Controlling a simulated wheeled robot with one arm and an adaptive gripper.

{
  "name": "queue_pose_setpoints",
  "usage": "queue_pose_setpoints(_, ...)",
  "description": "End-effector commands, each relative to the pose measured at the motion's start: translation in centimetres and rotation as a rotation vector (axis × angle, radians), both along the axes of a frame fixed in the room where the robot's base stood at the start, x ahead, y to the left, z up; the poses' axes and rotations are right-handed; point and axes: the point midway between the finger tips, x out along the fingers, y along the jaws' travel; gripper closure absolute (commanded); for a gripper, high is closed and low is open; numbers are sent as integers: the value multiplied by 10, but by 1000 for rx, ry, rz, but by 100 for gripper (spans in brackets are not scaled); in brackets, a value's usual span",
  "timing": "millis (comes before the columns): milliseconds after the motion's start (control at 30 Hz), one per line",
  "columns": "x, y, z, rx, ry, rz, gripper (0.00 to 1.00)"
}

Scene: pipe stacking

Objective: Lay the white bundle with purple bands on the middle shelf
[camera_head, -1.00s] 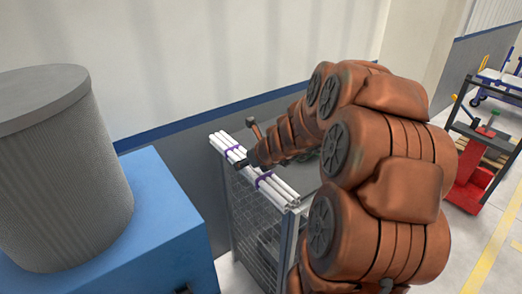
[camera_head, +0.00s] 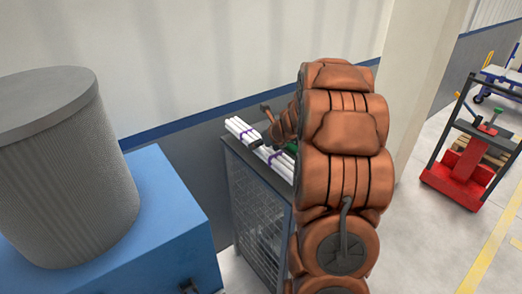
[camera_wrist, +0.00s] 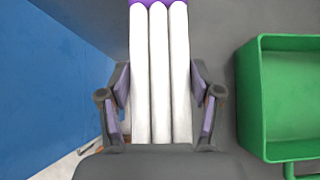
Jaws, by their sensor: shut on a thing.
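The white bundle with purple bands (camera_head: 239,128) is over the dark top (camera_head: 239,150) of a mesh-sided rack in the head view. Whether it touches that top I cannot tell. My gripper (camera_head: 268,143) is across the bundle's middle, between the two bands; my arm hides its right end. In the wrist view my gripper (camera_wrist: 160,85) has a finger on each side of the white pipes (camera_wrist: 158,60), shut on them, with a purple band at the top edge. Which level is the middle shelf cannot be made out.
A green bin (camera_wrist: 252,110) lies right of the bundle in the wrist view. A blue box (camera_head: 160,205) with a grey ribbed cylinder (camera_head: 65,175) stands left of the rack. A wall (camera_head: 195,150) is behind. A red cart (camera_head: 462,180) stands far right.

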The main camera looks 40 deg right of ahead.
Motion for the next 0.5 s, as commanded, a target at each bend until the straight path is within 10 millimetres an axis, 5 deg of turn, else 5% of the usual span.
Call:
queue_pose_setpoints(233, 2, -1, -31, 4, 1, -1, 87)
queue_pose_setpoints(500, 1, -2, -35, 1, 0, 1, 87)
